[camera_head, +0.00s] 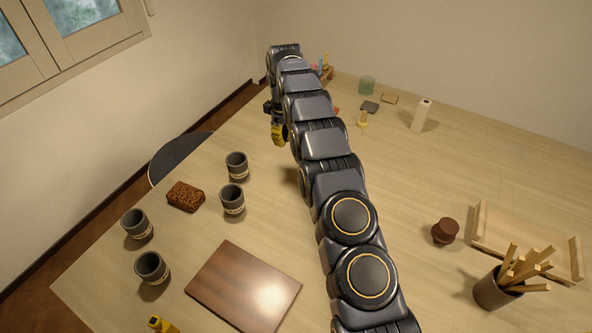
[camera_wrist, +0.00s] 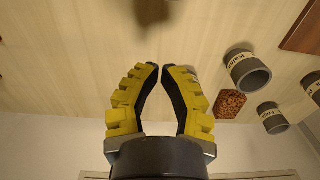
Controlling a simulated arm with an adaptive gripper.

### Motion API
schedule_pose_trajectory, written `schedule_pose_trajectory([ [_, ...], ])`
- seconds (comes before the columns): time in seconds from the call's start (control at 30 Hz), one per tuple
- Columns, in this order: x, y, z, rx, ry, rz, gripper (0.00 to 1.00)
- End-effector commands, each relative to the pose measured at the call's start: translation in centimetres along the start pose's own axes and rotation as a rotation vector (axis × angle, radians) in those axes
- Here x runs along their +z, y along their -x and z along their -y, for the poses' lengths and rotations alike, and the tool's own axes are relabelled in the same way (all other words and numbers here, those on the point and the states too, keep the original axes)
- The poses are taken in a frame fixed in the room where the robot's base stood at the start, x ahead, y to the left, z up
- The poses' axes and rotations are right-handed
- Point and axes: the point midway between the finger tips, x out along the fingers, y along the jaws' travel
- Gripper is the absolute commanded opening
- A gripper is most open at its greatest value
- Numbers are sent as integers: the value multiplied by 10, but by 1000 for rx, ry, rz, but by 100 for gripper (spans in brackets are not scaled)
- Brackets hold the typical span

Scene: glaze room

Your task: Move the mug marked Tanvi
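Four dark grey mugs with pale name bands stand upright on the table in the head view: a far one (camera_head: 237,166), one just nearer (camera_head: 232,199), one at far left (camera_head: 136,225) and one at front left (camera_head: 152,267). Their names are too small to read there. The wrist view shows a mug with a band seeming to start "Ka" (camera_wrist: 250,74), another (camera_wrist: 273,119) and one cut by the right edge (camera_wrist: 314,87). I cannot tell which is marked Tanvi. My gripper (camera_wrist: 161,67) is empty above the table, its yellow-and-black fingertips nearly together; it shows beyond the mugs (camera_head: 279,135).
A speckled brown block (camera_head: 185,196) lies among the mugs, and a dark wooden board (camera_head: 244,287) lies nearer. At right are a brown knob-shaped object (camera_head: 445,231), a wooden rack (camera_head: 520,256) and a pot of sticks (camera_head: 493,291).

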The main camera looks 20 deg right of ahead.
Motion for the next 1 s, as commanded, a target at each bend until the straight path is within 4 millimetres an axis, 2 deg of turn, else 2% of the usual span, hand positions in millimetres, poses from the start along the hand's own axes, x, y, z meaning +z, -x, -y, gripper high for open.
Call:
schedule_pose_trajectory([
  [0.27,-4,-23,-6,4,24,-4,0],
  [0.77,-3,-117,-4,1,24,-1,0],
  [0.83,2,-111,-7,6,22,-6,0],
  [1.0,15,-111,-6,3,21,-4,0],
])
